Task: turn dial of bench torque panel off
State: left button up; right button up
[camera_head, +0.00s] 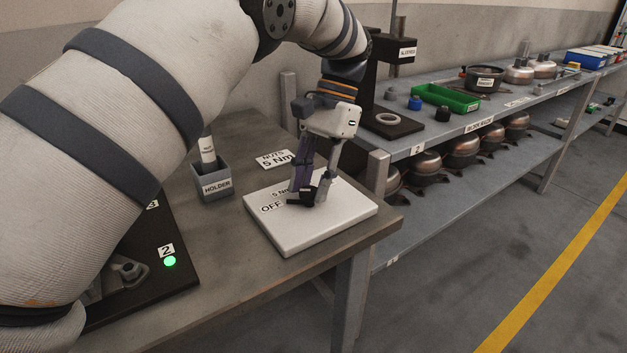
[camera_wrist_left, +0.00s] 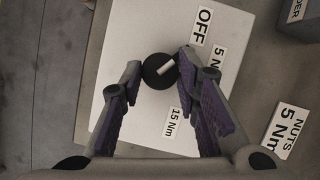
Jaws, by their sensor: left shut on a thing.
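The bench torque panel (camera_head: 345,208) is a white plate at the bench corner; it also shows in the left wrist view (camera_wrist_left: 118,50). Its dial (camera_wrist_left: 157,80) is round and black with a white pointer bar. The bar slants up and right, roughly between the OFF label (camera_wrist_left: 204,26) and the 5 Nm label (camera_wrist_left: 218,60). In the head view the fingers largely hide the dial. My right gripper is not in view.
A grey holder (camera_head: 213,183) with a white cylinder stands left of the panel, near a "NUTS 5 Nm" card (camera_head: 277,159). A black fixture with a green lamp (camera_head: 169,261) is at front left. A shelf (camera_head: 480,125) with a green tray (camera_head: 446,98) stands behind.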

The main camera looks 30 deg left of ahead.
aim_at(312, 188)
pick_arm(q)
jog(key=shift+n+h, duration=0.3)
jog(key=shift+n, duration=0.3)
jog(key=o, duration=1.1)
jog(key=shift+o, duration=0.2)
jog(key=shift+r, duration=0.1)
notch_tip(312, 188, up, 10)
